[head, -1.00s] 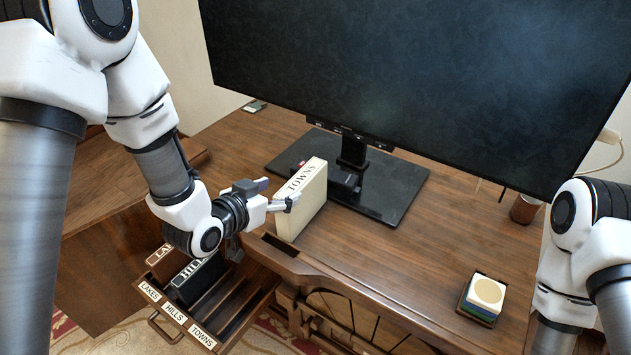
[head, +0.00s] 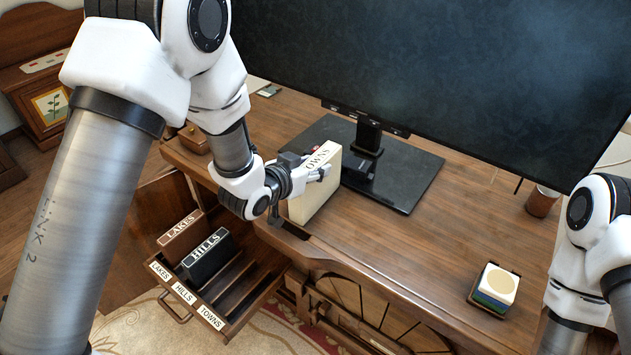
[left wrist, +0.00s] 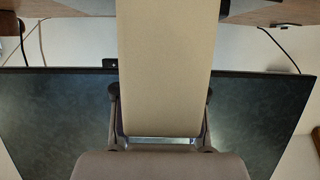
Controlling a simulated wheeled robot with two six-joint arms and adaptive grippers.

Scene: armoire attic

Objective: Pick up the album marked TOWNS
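The TOWNS album (head: 317,197) is a cream block standing upright on the desk, just in front of the monitor's foot. Its lettered edge faces up, and the first letter is covered by my gripper. My left gripper (head: 318,172) has its fingers around the album near its top, at the end on its left. In the left wrist view the album (left wrist: 165,70) runs between the two fingers (left wrist: 161,112) with no clear gap on either side. The album still seems to rest on the desk. My right gripper is outside the picture; only its arm shows at right.
Below the desk, an open drawer (head: 211,319) with LAKES, HILLS and TOWNS labels holds the LAKES album (head: 180,229) and dark HILLS album (head: 207,262). The monitor (head: 430,80) stands close behind. A coaster stack (head: 497,284) sits at right; the desk between is clear.

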